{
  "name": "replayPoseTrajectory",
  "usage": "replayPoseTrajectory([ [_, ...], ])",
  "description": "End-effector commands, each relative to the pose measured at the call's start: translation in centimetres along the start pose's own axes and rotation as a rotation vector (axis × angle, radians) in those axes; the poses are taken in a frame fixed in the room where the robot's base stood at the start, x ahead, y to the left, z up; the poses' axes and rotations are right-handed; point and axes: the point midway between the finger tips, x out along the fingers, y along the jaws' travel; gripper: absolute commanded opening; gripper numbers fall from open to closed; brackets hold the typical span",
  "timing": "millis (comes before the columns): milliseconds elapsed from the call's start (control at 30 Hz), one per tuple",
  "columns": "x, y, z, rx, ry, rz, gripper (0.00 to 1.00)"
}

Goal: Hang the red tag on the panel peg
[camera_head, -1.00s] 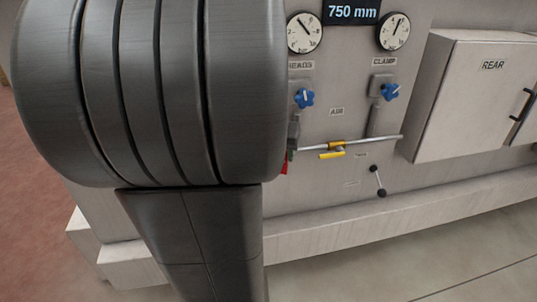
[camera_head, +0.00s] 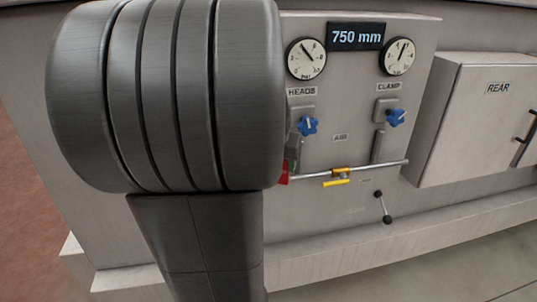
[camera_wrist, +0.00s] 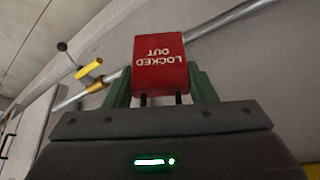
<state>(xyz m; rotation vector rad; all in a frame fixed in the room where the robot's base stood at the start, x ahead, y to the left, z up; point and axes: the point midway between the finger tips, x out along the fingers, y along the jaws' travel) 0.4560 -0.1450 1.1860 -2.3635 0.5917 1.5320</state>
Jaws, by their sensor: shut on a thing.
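The red tag (camera_wrist: 160,64), lettered "LOCKED OUT", appears upside down in the wrist view. My gripper (camera_wrist: 160,86) is shut on it, with a green finger at each side. In the head view only a red sliver of the tag (camera_head: 284,174) shows at the edge of my arm, near the left end of the pipe; my arm hides the gripper there. The grey panel (camera_head: 315,215) carries the gauges and valves. I cannot make out the peg in either view; a small label (camera_head: 365,181) sits below the pipe, too small to read.
A thin pipe (camera_head: 385,167) with a yellow-handled valve (camera_head: 337,182) crosses the panel, and passes behind the tag in the wrist view. Blue knobs (camera_head: 308,125), a black-ended lever (camera_head: 382,207) and the REAR cabinet (camera_head: 470,105) stick out nearby.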

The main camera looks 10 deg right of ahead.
Motion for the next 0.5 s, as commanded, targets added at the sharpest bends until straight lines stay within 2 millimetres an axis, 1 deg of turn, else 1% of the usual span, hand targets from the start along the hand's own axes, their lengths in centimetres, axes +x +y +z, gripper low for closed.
replayPoseTrajectory([
  [500,1.4,-1.6,-2.4,-0.001,0.0,-0.001,0.28],
])
